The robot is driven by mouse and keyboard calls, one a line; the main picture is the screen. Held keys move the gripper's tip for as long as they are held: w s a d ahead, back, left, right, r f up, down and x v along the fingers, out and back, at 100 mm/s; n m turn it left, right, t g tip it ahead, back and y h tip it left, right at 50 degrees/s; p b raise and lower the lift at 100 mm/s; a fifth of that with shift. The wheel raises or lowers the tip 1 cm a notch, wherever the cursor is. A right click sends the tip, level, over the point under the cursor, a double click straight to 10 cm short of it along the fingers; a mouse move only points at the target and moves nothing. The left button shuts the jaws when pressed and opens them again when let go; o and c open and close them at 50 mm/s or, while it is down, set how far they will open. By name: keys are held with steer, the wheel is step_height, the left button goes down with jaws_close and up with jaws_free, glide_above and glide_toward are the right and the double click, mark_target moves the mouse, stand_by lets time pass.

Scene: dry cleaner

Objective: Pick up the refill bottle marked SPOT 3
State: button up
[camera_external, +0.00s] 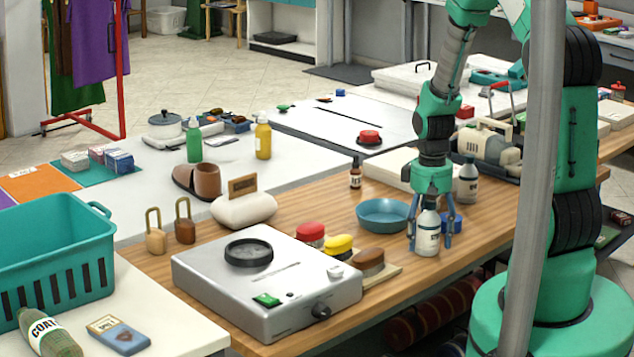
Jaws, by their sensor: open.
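A white bottle with a dark cap and a label (427,232) stands upright on the wooden table, right of the blue bowl. My gripper (431,238) points down over it, with its blue fingers spread on either side of the bottle. I cannot see clear contact between fingers and bottle. A similar bottle (467,182) stands behind, to the right of my arm. A small dark dropper bottle (355,172) stands farther back left. The labels are too small to tell which reads SPOT 3.
A blue bowl (382,226) is close on the left, and a blue block (455,222) is close on the right. Brushes (340,247) on a board and a grey machine (215,287) lie to the front left. A grey pole (533,180) crosses the view.

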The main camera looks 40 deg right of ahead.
mark_target(430, 210)
steer(key=shift+c, duration=0.3)
steer(key=c, duration=1.4)
steer(key=shift+r, duration=0.1)
steer(key=shift+r+p, duration=0.35)
steer(key=shift+r, duration=0.5)
step_height(430, 210, up, 2)
steer(key=shift+s+r+p, duration=0.1)
steer(key=shift+p, duration=0.3)
steer(key=s+a, duration=0.2)
steer(key=s, duration=0.3)
steer(key=s+a+p, duration=0.1)
steer(key=s+a, duration=0.1)
steer(key=s, duration=0.2)
steer(key=s+a+r+p, duration=0.1)
steer(key=s+a, duration=0.1)
steer(key=s, duration=0.3)
steer(key=shift+s+a, duration=0.1)
steer(key=shift+s, duration=0.2)
